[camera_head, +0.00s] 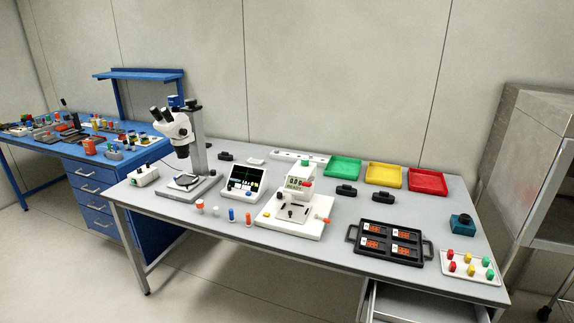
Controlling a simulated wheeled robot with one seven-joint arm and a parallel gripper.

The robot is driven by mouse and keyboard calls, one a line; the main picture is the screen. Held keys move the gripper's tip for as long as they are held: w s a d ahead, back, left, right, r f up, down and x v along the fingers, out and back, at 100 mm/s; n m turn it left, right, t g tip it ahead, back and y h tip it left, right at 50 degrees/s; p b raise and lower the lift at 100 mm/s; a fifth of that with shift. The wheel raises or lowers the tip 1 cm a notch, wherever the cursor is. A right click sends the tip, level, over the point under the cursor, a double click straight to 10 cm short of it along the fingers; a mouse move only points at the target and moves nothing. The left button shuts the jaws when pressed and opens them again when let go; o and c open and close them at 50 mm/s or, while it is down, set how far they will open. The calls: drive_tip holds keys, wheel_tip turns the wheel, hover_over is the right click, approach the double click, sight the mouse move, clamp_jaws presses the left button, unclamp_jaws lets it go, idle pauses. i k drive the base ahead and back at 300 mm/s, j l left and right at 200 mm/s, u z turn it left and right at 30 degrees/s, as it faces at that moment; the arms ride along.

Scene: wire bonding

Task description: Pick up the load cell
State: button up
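I cannot tell for sure which thing is the load cell. A small teal-blue block with a dark round top (462,223) sits near the right end of the grey table (330,262). Small black pieces (346,191) lie behind the white bench instrument with a green-digit display (296,205), and a second one (383,197) is to their right. Several small upright cylinders with red, white and blue parts (232,214) stand at the front edge, left of the instrument. My gripper is not in view.
A stereo microscope (180,135) and a screen unit (243,181) stand on the left half. Green, yellow and red trays (343,168) line the back. A black handled tray (390,259) and a white rack of coloured knobs (470,283) are at front right. An open drawer (420,306) juts out below.

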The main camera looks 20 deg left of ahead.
sight(305, 160)
drive_tip(key=j, duration=0.5)
drive_tip(key=i+j+u, duration=0.1)
drive_tip(key=j, duration=0.45)
drive_tip(key=i+j, duration=0.15)
drive_tip(key=j, duration=0.35)
drive_tip(key=i+j, duration=0.25)
drive_tip(key=i+j+u, duration=0.1)
drive_tip(key=i, duration=0.35)
drive_tip(key=i+j, duration=0.3)
drive_tip(key=i+l+u, duration=0.15)
drive_tip(key=i, duration=0.7)
